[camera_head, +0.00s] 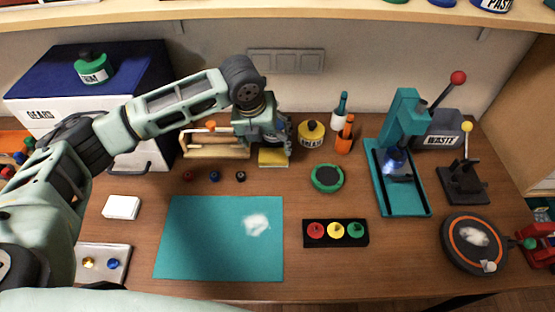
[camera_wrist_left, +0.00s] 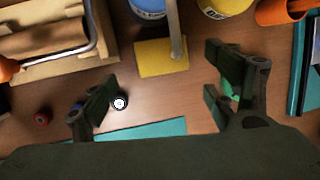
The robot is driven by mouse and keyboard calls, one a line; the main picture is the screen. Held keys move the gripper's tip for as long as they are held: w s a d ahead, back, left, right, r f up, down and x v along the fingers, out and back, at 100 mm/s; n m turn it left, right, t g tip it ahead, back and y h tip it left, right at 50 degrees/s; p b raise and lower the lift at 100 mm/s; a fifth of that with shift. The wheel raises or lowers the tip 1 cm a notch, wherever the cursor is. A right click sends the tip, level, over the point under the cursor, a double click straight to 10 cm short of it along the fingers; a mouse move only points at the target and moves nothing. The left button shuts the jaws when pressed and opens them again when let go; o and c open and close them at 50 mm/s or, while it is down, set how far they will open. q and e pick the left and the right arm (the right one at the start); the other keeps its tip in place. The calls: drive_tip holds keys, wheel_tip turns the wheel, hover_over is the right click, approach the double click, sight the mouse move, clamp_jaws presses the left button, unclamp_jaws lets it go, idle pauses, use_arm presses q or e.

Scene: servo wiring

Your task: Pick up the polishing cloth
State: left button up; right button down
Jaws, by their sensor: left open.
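A flat yellow square that looks like a folded cloth (camera_head: 273,158) lies on the bench towards the wall. It also shows in the left wrist view (camera_wrist_left: 153,62), with a grey bar crossing its right part. My left gripper (camera_head: 264,138) is above the bench at this yellow square and partly hides what is behind it. In the left wrist view my left gripper (camera_wrist_left: 162,88) has its fingers wide apart with nothing between them; the yellow square is beyond the fingertips. My right gripper is not in view.
A wooden rack (camera_head: 215,148) stands left of the yellow square, a yellow jar (camera_head: 311,134) right of it. Small knobs (camera_head: 214,176) and a green round tin (camera_head: 327,178) are nearer. A teal press (camera_head: 400,150) stands to the right.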

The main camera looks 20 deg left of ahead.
sight(273, 156)
use_arm(q)
drive_tip(key=shift+w+f, duration=0.15)
drive_tip(key=shift+f, duration=0.2)
drive_tip(key=p+x, duration=0.1)
drive_tip(key=x, duration=0.2)
drive_tip(key=p+x, duration=0.1)
drive_tip(key=x, duration=0.2)
drive_tip(key=shift+d+f, duration=0.2)
drive_tip(key=shift+d, duration=0.05)
drive_tip(key=shift+f, duration=0.25)
drive_tip(key=shift+w+f, duration=0.1)
drive_tip(key=shift+f, duration=0.05)
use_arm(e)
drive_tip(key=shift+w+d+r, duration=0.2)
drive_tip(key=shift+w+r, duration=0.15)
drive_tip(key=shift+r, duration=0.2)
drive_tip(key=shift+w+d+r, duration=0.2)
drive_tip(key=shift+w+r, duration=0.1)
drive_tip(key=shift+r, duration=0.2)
use_arm(q)
drive_tip(key=c, duration=0.6)
drive_tip(key=shift+c, duration=0.7)
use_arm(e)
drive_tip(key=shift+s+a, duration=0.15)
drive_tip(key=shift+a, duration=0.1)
